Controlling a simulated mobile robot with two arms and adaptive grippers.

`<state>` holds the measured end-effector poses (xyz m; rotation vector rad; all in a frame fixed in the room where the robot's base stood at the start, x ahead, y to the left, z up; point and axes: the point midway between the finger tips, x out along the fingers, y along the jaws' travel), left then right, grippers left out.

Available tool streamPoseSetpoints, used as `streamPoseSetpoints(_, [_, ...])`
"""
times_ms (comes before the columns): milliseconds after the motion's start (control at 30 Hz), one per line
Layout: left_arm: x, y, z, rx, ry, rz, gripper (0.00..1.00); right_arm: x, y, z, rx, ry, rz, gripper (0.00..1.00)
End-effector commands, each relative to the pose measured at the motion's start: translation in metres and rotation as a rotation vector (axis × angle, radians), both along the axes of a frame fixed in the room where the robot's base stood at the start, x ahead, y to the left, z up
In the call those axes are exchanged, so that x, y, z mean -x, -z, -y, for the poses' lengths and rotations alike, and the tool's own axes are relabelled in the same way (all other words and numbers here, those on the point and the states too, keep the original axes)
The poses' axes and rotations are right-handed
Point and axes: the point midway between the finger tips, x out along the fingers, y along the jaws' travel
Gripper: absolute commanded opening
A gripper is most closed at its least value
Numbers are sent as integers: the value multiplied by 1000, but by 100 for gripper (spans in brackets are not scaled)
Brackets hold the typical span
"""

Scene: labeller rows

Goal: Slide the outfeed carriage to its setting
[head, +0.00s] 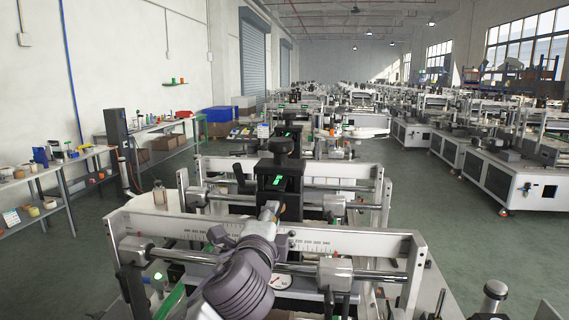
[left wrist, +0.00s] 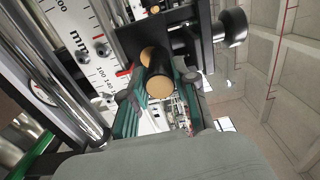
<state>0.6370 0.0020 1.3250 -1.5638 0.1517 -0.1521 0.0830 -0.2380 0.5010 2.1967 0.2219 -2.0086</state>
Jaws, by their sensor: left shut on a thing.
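The outfeed carriage (head: 291,203) looks like a black block on the rails in the head view, with a black knob on top and a green patch. In the left wrist view, its black plate (left wrist: 143,38) stands beside a mm scale (left wrist: 98,62), with a red pointer (left wrist: 124,73) at the scale's edge. My left gripper (head: 268,212) reaches it from the front. My right gripper is not in view.
A white rail with a printed scale (head: 312,245) and a steel rod (head: 390,274) cross in front of the carriage. A second white frame (head: 335,169) stands behind. Shelves line the left wall; more machines (head: 500,180) stand on the right across open floor.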

Motion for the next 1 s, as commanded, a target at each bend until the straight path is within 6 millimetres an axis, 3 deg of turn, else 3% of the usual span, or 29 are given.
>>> streamPoseSetpoints(1000, [-8, 0, -36, -2, -15, -1, 0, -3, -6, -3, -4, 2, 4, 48])
